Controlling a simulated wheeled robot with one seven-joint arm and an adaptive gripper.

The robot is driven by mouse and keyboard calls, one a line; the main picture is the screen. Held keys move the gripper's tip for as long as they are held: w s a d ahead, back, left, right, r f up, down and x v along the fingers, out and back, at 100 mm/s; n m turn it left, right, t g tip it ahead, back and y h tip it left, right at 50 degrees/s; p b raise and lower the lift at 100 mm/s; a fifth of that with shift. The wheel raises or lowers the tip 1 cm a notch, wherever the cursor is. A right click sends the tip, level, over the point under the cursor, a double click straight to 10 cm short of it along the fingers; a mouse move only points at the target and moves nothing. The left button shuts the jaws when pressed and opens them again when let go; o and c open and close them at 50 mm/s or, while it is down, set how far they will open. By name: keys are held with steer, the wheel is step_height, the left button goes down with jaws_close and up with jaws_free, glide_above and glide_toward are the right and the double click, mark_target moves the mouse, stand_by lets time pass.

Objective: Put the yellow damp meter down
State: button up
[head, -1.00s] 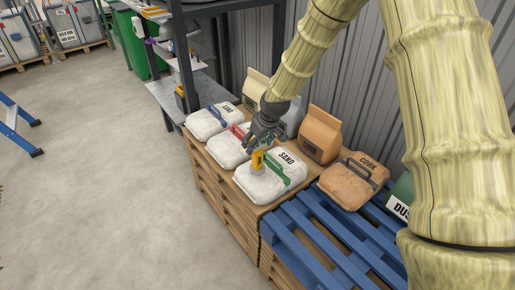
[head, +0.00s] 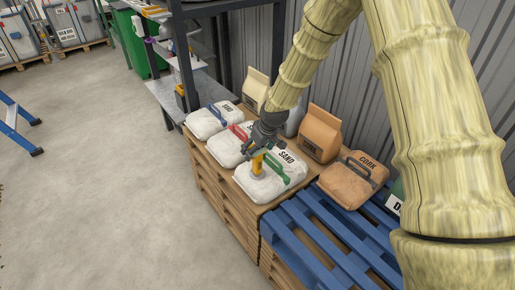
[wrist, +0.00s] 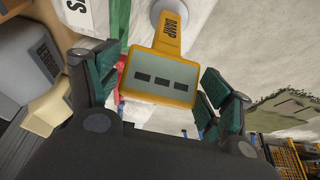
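My gripper (head: 262,150) is above the sand bag, around the upper part of the meter. In the wrist view, my gripper (wrist: 160,88) has its green-padded fingers spread on either side of the meter's head. Small gaps seem to show on both sides, so I see no firm grip.
A brown paper bag (head: 319,135) and a cork bag (head: 353,180) are to the right. A blue pallet (head: 318,235) lies in front; the floor (head: 110,190) is clear.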

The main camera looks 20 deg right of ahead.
stand_by(0.3)
steer(key=v, duration=1.2)
steer(key=shift+r, duration=0.2)
steer(key=s+a+f+m+g+p, duration=0.2)
steer(key=s+a+f+p, duration=0.1)
steer(key=s+f, duration=1.6)
steer(key=s+f+m+g+p, duration=0.1)
steer(key=s+f, duration=0.4)
steer(key=s, duration=0.7)
steer(key=s+d+f+m+g+h+p, duration=0.1)
steer(key=s+f, duration=0.4)
steer(key=s, duration=0.8)
steer(key=shift+f+h, duration=0.25)
steer(key=shift+h, duration=0.05)
